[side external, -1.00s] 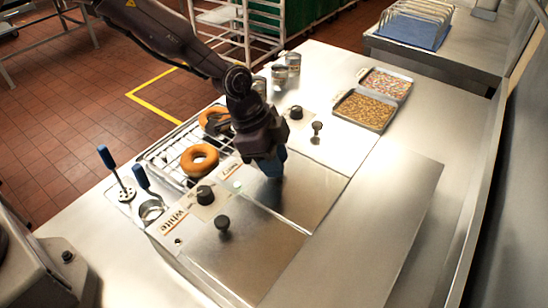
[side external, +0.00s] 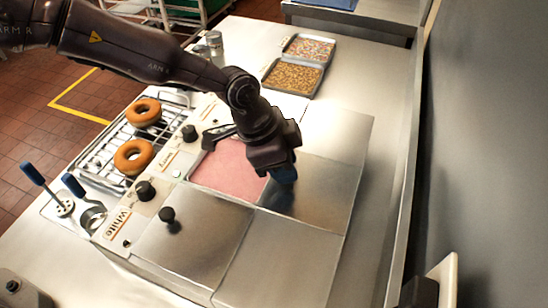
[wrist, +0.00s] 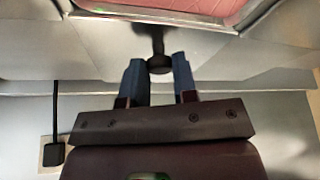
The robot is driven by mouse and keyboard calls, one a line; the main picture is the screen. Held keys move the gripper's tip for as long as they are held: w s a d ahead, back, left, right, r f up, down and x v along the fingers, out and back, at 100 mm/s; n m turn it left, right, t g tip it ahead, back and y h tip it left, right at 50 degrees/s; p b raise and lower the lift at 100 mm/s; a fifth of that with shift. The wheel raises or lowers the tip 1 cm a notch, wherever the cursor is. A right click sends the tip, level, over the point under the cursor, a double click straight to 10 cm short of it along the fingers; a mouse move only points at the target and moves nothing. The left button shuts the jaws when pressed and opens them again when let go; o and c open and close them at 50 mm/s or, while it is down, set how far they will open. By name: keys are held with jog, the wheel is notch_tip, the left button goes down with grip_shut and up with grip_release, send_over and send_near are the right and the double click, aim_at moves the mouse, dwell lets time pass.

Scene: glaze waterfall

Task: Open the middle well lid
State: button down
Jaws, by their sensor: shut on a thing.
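The middle well (side external: 230,166) stands uncovered and shows pink glaze. Its metal lid (side external: 320,180) lies flat to the right of the opening, partly hidden by my gripper. My gripper (side external: 284,178) is over the lid, pointing down. In the wrist view, the blue fingers of my gripper (wrist: 158,78) are shut on the dark lid knob (wrist: 158,64). The pink glaze (wrist: 180,8) shows at the top of that view. In the side view the knob is hidden by the gripper.
The white well's lid (side external: 190,240), with a dark knob (side external: 167,214), is shut in front. Two donuts (side external: 133,156) sit on a wire rack (side external: 100,150) at left, beside blue-handled tools (side external: 74,186). Topping trays (side external: 292,76) stand at the back. The right counter is clear.

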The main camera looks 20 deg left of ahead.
jog(key=c, duration=0.9)
grip_release()
jog(key=shift+r, duration=0.1)
jog(key=v, duration=1.3)
jog(key=shift+a, duration=0.1)
jog(key=s+a+r+n+t+y, duration=0.1)
jog(key=s+a+r+n, duration=0.3)
jog(key=s+a, duration=0.3)
jog(key=s+a+r+n+t+y, duration=0.1)
jog(key=s+a+r+n, duration=0.3)
jog(key=s+a, duration=0.4)
jog(key=s+a+r+n+t+y, duration=0.2)
jog(key=s+a+r+n, duration=0.2)
jog(key=s+a, duration=0.4)
jog(key=a+n, duration=0.1)
jog(key=a, duration=0.6)
jog(key=shift+s+a+r+n, duration=0.2)
jog(key=shift+a+n, duration=0.05)
jog(key=shift+n, duration=0.05)
